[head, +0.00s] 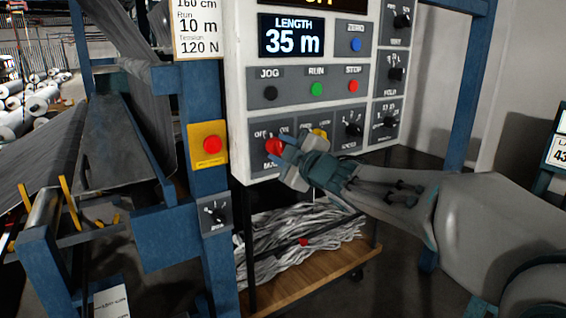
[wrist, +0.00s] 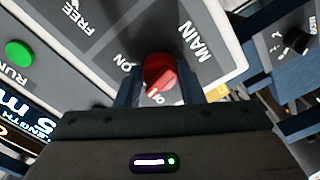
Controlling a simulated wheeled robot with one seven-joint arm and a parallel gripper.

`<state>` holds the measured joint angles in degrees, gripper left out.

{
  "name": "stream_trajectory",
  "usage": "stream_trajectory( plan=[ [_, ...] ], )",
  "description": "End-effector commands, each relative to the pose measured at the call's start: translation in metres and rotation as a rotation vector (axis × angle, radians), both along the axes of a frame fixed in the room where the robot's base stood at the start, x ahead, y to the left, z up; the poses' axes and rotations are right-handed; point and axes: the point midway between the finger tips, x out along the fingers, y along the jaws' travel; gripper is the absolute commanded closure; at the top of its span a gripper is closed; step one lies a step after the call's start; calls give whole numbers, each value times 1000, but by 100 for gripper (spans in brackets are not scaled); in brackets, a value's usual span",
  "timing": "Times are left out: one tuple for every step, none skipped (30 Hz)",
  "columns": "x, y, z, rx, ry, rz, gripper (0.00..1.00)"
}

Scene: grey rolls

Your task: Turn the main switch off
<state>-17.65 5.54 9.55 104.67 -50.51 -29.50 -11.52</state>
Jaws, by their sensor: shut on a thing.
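The main switch is a red rotary knob (head: 275,147) at the lower left of the white control panel (head: 305,105), with OFF lettering above it at the left. In the wrist view the red knob (wrist: 160,72) sits between my two fingers, with ON and MAIN printed beside it. A white mark shows on the knob's near side. I cannot tell exactly which label it points to, as the OFF label is hidden there. My gripper (head: 284,149) is shut on the knob, one finger on each side; it also shows in the wrist view (wrist: 160,88).
A yellow-marked selector (head: 319,134) and a black dial (head: 353,129) are right of the switch. Jog, green run (head: 317,89) and red stop (head: 353,86) buttons sit above. A red button on a yellow plate (head: 212,144) is on the blue post. A wooden cart (head: 310,278) stands below.

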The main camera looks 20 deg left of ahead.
Motion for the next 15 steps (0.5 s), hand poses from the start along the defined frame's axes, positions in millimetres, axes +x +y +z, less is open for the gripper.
stream_trajectory(
  plan=[
    [0, 0, -5, -30, -34, 1, 88],
    [0, 0, -5, -49, -56, 1, 88],
    [0, 0, -5, -74, -84, 1, 88],
    [0, 0, -5, -91, -105, 1, 88],
    [0, 0, -5, -110, -127, 1, 88],
    [0, 0, -4, -133, -153, 1, 88],
    [0, 0, -4, -150, -173, 1, 88],
    [-1, 0, -4, -167, -193, 2, 88],
    [-1, 1, -4, -188, -218, 2, 88],
    [-1, 1, -4, -204, -237, 2, 88],
    [-1, 1, -3, -218, -254, 2, 88],
    [-1, 1, -3, -239, -278, 2, 88],
    [-1, 1, -3, -252, -293, 2, 88],
    [-1, 1, -3, -265, -308, 2, 88],
    [0, 1, -3, -281, -326, 2, 88]
  ],
)
